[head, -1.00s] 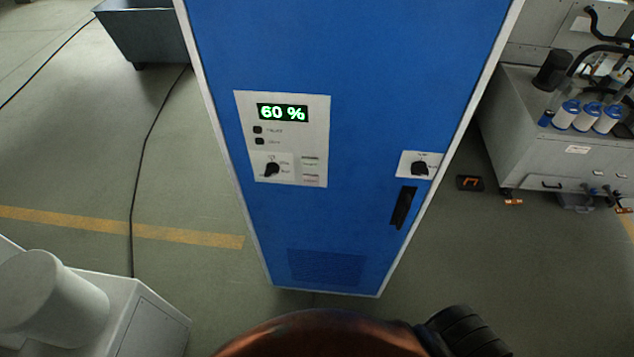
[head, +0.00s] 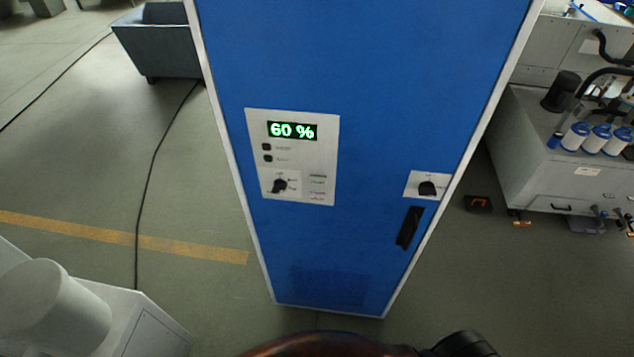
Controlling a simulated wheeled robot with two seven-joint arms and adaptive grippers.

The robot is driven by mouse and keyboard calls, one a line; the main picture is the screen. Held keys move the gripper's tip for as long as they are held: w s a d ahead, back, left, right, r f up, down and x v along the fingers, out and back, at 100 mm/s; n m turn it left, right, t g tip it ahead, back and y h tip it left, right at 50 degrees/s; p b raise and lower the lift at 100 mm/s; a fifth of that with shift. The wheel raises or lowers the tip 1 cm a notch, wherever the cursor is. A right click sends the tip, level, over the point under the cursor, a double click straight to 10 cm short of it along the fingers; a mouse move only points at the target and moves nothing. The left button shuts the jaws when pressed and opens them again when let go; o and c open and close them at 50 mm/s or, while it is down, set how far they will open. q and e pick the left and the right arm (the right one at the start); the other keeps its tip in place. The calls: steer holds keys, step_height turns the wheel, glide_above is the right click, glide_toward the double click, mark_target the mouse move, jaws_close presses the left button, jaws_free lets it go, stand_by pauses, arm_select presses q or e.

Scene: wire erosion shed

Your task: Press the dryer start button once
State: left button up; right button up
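A tall blue cabinet (head: 350,80) stands upright in front of me in the head view. A second black knob (head: 427,188) is on a plate at the right, above a black handle (head: 409,228). Neither of my grippers is in view.
A white machine with a cylinder (head: 50,305) stands at lower left. A grey bin (head: 160,50) and a black cable (head: 150,175) lie left of the cabinet. A grey machine with blue-and-white canisters (head: 598,138) is at right. The floor left of the cabinet is mostly clear.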

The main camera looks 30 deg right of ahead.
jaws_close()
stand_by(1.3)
